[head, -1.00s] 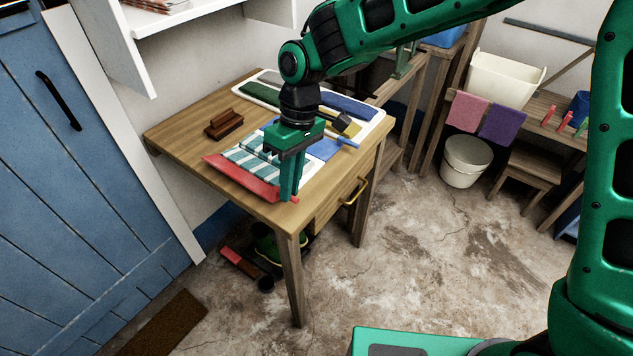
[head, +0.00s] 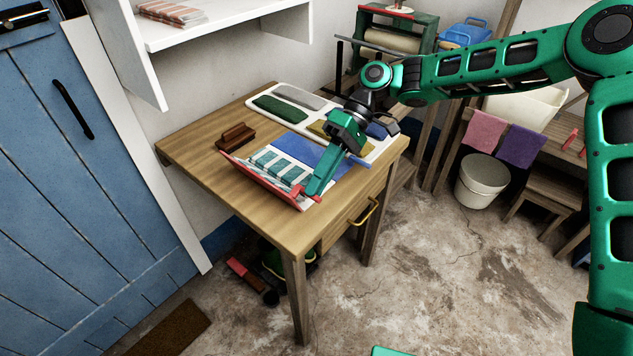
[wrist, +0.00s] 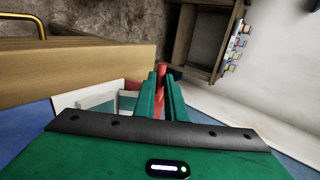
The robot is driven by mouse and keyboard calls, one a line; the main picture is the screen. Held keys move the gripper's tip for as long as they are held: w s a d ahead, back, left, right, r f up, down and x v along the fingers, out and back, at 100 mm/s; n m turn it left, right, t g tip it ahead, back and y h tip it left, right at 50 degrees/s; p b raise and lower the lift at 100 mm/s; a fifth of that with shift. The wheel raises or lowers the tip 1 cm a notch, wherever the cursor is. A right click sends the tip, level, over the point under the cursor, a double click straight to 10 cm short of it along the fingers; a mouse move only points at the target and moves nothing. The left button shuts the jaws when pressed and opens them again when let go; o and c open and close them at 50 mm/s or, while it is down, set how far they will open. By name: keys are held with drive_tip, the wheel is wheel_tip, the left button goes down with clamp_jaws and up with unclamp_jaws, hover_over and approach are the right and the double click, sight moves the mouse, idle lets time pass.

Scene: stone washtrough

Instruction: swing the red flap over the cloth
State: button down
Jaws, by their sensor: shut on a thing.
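The red flap (head: 258,180) runs along the front left edge of a folding board on the table and looks tilted up, seen almost edge-on in the head view. The teal-and-white striped cloth (head: 279,167) lies behind it on the board, next to the blue panel (head: 318,153). My gripper (head: 308,192) leans over the board's right side, shut on the flap's right end. In the wrist view, red shows between the fingers (wrist: 161,92), with a pale panel beside them. The fingers partly hide the cloth's right end.
A white tray (head: 352,148) with coloured pads lies behind the board on the wooden table (head: 190,165). A brown brush (head: 236,136) stands at the left. A white shelf (head: 225,20) hangs above. A yellow drawer handle (head: 364,212) juts from the front.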

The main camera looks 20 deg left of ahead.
drive_tip(key=shift+w+d+f, duration=0.3)
drive_tip(key=shift+w, duration=0.2)
drive_tip(key=shift+w+d+f, duration=0.25)
drive_tip(key=shift+w, duration=0.2)
drive_tip(key=shift+w+d+f+g+y, duration=0.3)
drive_tip(key=shift+w+f+g, duration=0.15)
drive_tip(key=shift+w+g, duration=0.25)
drive_tip(key=shift+w+d+f, duration=0.25)
drive_tip(key=shift+w+f, duration=0.4)
drive_tip(key=shift+w, duration=0.1)
drive_tip(key=shift+w+d+f, duration=0.25)
drive_tip(key=shift+w+f, duration=0.2)
drive_tip(key=shift+f, duration=0.15)
drive_tip(key=shift+w+d+f, duration=0.2)
drive_tip(key=shift+w+f, duration=0.2)
drive_tip(key=shift+f, duration=0.2)
drive_tip(key=c, duration=1.8)
unclamp_jaws()
drive_tip(key=shift+w+f, duration=0.1)
drive_tip(key=shift+w, duration=0.05)
drive_tip(key=shift+w+r, duration=0.1)
drive_tip(key=shift+r, duration=0.1)
